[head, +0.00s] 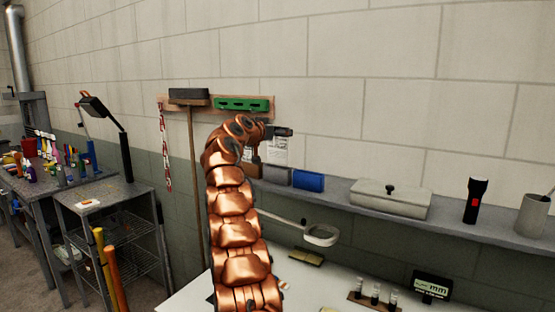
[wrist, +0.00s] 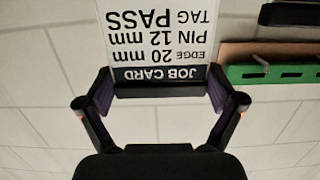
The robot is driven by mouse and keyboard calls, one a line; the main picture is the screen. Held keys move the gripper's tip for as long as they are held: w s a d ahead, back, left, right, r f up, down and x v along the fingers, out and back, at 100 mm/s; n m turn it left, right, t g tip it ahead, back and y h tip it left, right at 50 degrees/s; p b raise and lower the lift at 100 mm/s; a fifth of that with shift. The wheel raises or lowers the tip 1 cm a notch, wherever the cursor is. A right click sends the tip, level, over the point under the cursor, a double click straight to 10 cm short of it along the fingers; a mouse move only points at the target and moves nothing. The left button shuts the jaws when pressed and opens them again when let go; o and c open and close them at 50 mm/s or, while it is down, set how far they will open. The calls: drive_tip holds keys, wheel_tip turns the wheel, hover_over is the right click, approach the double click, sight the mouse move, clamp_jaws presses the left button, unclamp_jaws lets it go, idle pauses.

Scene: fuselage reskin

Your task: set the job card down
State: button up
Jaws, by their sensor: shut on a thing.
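The job card (wrist: 158,40) is a white card with a dark header band, upside down in the wrist view. It reads "JOB CARD, EDGE 20 mm, PIN 12 mm, TAG PASS". My gripper (wrist: 158,90) is shut on its header edge, with one finger at each side. The card's far end runs out of the top of that view. In the head view my gripper (head: 278,132) is small and partly hidden behind my copper arm, in front of the wall above the shelf. A white printed sheet (head: 276,152) shows just below it; whether this is the held card, I cannot tell.
The wall shelf (head: 345,204) holds a blue box (head: 308,181), a lidded pale box (head: 390,198), a torch (head: 475,200) and a grey cup (head: 533,214). A green level (head: 242,104) hangs behind.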

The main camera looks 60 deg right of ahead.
drive_tip(key=shift+f+b, duration=2.15)
drive_tip(key=shift+f, duration=0.95)
drive_tip(key=shift+f, duration=0.2)
drive_tip(key=o, duration=0.8)
drive_tip(key=shift+r, duration=0.1)
drive_tip(key=shift+r, duration=0.2)
drive_tip(key=shift+a+f+b, duration=0.2)
drive_tip(key=shift+a+b, duration=0.05)
drive_tip(key=shift+b, duration=0.05)
drive_tip(key=b, duration=0.5)
approach(277, 149)
drive_tip(key=shift+s+a+r, duration=0.1)
drive_tip(key=shift+a, duration=0.95)
